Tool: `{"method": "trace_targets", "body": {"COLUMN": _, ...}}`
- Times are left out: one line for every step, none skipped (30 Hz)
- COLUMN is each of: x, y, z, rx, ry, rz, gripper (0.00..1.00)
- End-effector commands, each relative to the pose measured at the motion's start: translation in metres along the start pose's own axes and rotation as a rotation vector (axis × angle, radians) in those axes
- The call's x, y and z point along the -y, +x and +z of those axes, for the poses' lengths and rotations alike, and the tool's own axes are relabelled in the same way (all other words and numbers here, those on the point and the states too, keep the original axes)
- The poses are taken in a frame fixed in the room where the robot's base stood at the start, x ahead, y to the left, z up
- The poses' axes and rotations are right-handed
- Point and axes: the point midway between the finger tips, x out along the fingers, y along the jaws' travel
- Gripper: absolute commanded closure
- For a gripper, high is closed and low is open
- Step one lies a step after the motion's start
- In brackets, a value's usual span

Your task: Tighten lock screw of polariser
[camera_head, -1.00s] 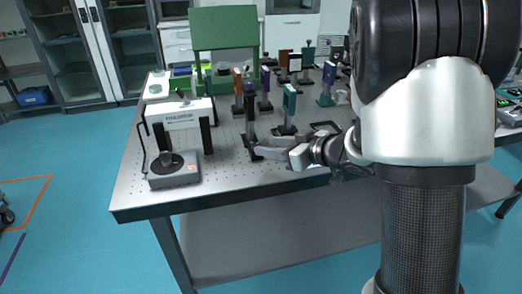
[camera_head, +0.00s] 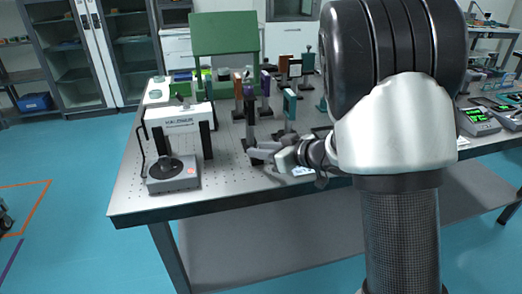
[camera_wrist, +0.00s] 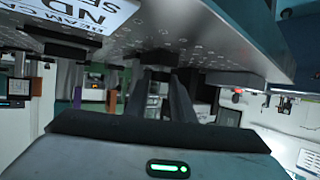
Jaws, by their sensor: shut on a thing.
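A dark post-mounted optic with a purple upper part (camera_head: 249,105) stands upright on the breadboard table, in front of the other mounts. It appears to be the polariser, but its lock screw is too small to make out. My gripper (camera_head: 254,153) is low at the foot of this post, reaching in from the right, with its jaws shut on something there. In the wrist view, the table surface is at the top and my two dark fingers (camera_wrist: 160,95) reach toward a dark post base (camera_wrist: 157,57). What lies between the fingertips is not clear.
A teal mount (camera_head: 289,104) stands just right of the post, with several more mounts behind. A printed card (camera_wrist: 85,14) lies near my gripper.

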Motion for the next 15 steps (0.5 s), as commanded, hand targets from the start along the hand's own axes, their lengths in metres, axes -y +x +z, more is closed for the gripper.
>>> {"method": "trace_targets", "body": {"x": -0.0002, "y": -0.0003, "z": -0.0004, "rx": 0.0, "ry": -0.001, "rz": -0.003, "gripper": 1.0}}
{"method": "trace_targets", "body": {"x": -0.0004, "y": -0.0005, "z": -0.0006, "rx": 0.0, "ry": -0.002, "rz": -0.005, "gripper": 1.0}}
{"method": "trace_targets", "body": {"x": -0.0007, "y": -0.0007, "z": -0.0011, "rx": 0.0, "ry": -0.004, "rz": -0.01, "gripper": 1.0}}
{"method": "trace_targets", "body": {"x": -0.001, "y": -0.001, "z": -0.0015, "rx": -0.001, "ry": -0.005, "rz": -0.015, "gripper": 1.0}}
{"method": "trace_targets", "body": {"x": -0.0015, "y": -0.0014, "z": -0.0018, "rx": 0.0, "ry": -0.008, "rz": -0.022, "gripper": 1.0}}
{"method": "trace_targets", "body": {"x": -0.002, "y": -0.0016, "z": -0.0017, "rx": 0.001, "ry": -0.012, "rz": -0.033, "gripper": 1.0}}
{"method": "trace_targets", "body": {"x": -0.0021, "y": -0.0015, "z": -0.0022, "rx": 0.001, "ry": -0.016, "rz": -0.044, "gripper": 1.0}}
{"method": "trace_targets", "body": {"x": -0.0026, "y": -0.0018, "z": -0.0029, "rx": 0.0, "ry": -0.021, "rz": -0.056, "gripper": 1.0}}
{"method": "trace_targets", "body": {"x": -0.0035, "y": -0.0024, "z": -0.0028, "rx": 0.002, "ry": -0.028, "rz": -0.073, "gripper": 1.0}}
{"method": "trace_targets", "body": {"x": -0.0039, "y": -0.0024, "z": -0.0033, "rx": 0.001, "ry": -0.034, "rz": -0.089, "gripper": 1.0}}
{"method": "trace_targets", "body": {"x": -0.0044, "y": -0.0027, "z": -0.0039, "rx": 0.001, "ry": -0.041, "rz": -0.106, "gripper": 1.0}}
{"method": "trace_targets", "body": {"x": -0.005, "y": -0.0028, "z": -0.004, "rx": 0.002, "ry": -0.05, "rz": -0.132, "gripper": 1.0}}
{"method": "trace_targets", "body": {"x": -0.0058, "y": -0.0031, "z": -0.0045, "rx": 0.002, "ry": -0.058, "rz": -0.151, "gripper": 1.0}}
{"method": "trace_targets", "body": {"x": -0.0059, "y": -0.0029, "z": -0.0048, "rx": 0.002, "ry": -0.067, "rz": -0.174, "gripper": 1.0}}
{"method": "trace_targets", "body": {"x": -0.0067, "y": -0.003, "z": -0.0049, "rx": 0.002, "ry": -0.079, "rz": -0.204, "gripper": 1.0}}
